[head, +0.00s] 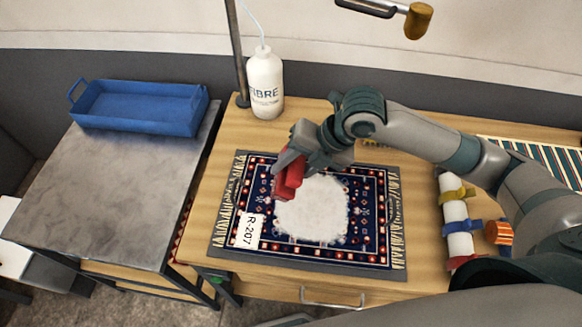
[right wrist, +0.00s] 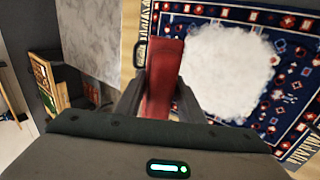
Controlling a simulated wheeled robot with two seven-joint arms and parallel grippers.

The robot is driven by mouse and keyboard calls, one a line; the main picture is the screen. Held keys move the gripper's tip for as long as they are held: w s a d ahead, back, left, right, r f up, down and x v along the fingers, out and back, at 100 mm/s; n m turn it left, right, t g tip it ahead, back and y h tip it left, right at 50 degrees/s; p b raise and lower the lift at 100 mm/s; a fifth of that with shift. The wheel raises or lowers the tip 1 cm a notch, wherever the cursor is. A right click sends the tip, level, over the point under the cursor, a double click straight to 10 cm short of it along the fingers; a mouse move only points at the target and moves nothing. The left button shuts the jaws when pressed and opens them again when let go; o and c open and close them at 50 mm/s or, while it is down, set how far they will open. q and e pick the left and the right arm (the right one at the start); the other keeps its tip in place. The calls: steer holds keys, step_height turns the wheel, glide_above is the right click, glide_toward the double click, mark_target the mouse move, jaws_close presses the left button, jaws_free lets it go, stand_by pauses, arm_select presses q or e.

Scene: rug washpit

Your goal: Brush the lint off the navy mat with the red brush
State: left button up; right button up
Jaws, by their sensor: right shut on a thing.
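The navy mat (head: 370,245) lies on the wooden table, with a patterned border, fringed short ends and a white label reading R-207 at its lower left. A large patch of white lint (head: 312,212) covers its middle; the lint also shows in the right wrist view (right wrist: 228,72). My right gripper (head: 292,170) is shut on the red brush (head: 287,186), over the left part of the mat beside the lint. The brush stands between the fingers in the right wrist view (right wrist: 162,75). I cannot tell whether its bristles touch the mat. My left gripper is not in view.
A white bottle (head: 265,85) stands behind the mat by a dark pole. A blue tray (head: 140,108) sits on the grey side table (head: 105,190) at left. A white roll with coloured straps (head: 457,220) and an orange spool (head: 498,233) lie at right.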

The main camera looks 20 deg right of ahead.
steer(key=shift+f+b, duration=1.95)
steer(key=shift+f, duration=0.3)
steer(key=shift+w+a+r, duration=0.1)
steer(key=shift+r, duration=0.05)
